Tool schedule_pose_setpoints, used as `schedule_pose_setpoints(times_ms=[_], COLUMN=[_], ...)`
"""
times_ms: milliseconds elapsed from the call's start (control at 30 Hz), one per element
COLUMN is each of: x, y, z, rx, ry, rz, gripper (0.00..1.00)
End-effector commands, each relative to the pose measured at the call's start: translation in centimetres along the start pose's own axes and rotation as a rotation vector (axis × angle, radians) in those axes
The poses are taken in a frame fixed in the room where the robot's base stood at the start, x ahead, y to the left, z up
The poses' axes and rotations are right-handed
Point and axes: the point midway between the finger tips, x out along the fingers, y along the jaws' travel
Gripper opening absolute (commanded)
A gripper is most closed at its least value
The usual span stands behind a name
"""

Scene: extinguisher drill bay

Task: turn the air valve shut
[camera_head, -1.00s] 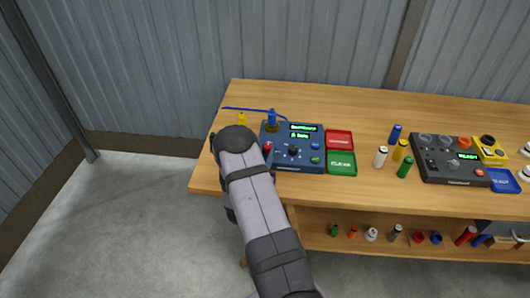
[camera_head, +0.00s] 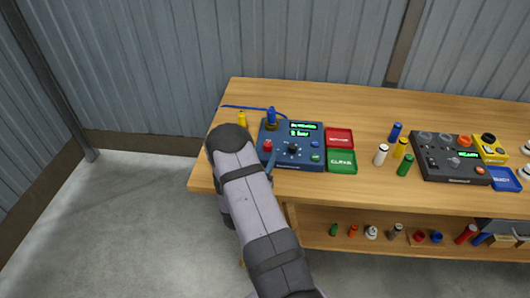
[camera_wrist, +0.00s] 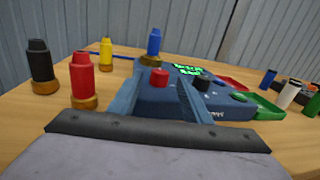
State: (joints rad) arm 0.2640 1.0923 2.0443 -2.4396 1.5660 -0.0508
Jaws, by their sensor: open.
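A blue control box (camera_head: 308,163) sits on the left part of the bench, with a green-lit display (camera_head: 304,126) whose lower line seems to read in bar. A red knob (camera_head: 267,145) is on its left side and a black knob (camera_head: 292,148) near its middle. I cannot tell which is the air valve. In the wrist view my gripper (camera_wrist: 160,74) is open and empty, fingers pointing at the box. The red knob (camera_wrist: 159,77) shows between the fingertips, the black knob (camera_wrist: 202,84) right of them. In the head view my arm hides most of the gripper.
Black (camera_wrist: 39,67), red (camera_wrist: 83,80) and yellow (camera_wrist: 106,53) cylinders stand left of the box. A blue one (camera_head: 271,117) stands at its back corner, by a blue hose. Red (camera_head: 340,138) and green (camera_head: 342,161) trays adjoin its right side.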

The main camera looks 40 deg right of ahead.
Motion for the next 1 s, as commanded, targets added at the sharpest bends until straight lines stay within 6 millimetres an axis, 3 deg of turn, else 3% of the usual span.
schedule_pose_setpoints(times_ms=[200,400,1000], x=[-3.1,-4.7,-4.9], y=[0.1,0.0,-0.3], z=[-0.1,-0.1,0.3], rx=[-0.001,-0.001,0.004], ry=[0.000,0.000,0.001], rz=[0.003,0.001,-0.016], gripper=[0.44,0.44,0.44])
